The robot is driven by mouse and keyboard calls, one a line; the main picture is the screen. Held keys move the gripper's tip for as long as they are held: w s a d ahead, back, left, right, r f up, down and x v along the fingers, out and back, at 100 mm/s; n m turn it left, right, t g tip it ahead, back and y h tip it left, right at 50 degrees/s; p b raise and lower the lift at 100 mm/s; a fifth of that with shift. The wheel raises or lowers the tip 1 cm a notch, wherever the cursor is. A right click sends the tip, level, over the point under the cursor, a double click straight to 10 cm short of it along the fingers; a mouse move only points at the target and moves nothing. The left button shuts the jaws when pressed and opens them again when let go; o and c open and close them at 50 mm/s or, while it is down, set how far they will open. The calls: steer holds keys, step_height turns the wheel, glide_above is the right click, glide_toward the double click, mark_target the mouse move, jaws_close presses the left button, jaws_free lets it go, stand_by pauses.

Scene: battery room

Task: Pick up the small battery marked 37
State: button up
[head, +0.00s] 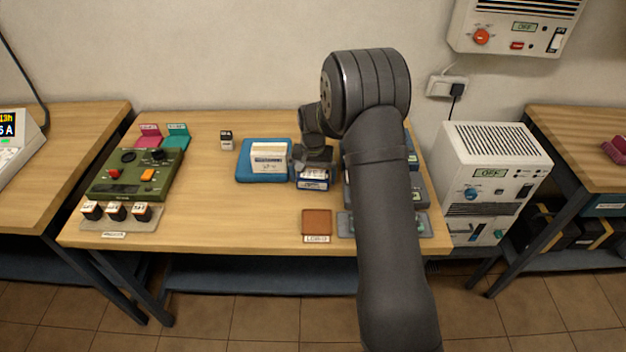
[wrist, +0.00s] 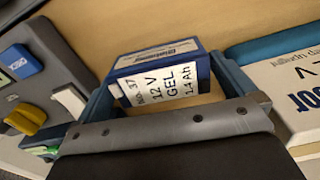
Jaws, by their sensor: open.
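The small battery marked 37 (wrist: 165,80) is blue with a white label reading "No. 37, 12 V, GEL, 1.4 Ah". In the head view the small battery (head: 312,184) sits on the wooden table (head: 215,205), just right of a blue tray (head: 242,173), partly hidden under my gripper (head: 313,165). In the wrist view my gripper (wrist: 165,74) is open, with one finger on each side of the battery. I cannot tell whether either finger touches it.
A larger white-labelled battery (head: 268,163) stands in the blue tray, close on the left. A brown square pad (head: 317,221) lies in front. Grey panels (head: 420,190) stand to the right, partly behind my arm.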

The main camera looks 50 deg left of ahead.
steer(key=shift+f, duration=0.65)
steer(key=c, duration=1.2)
steer(key=shift+r, duration=0.1)
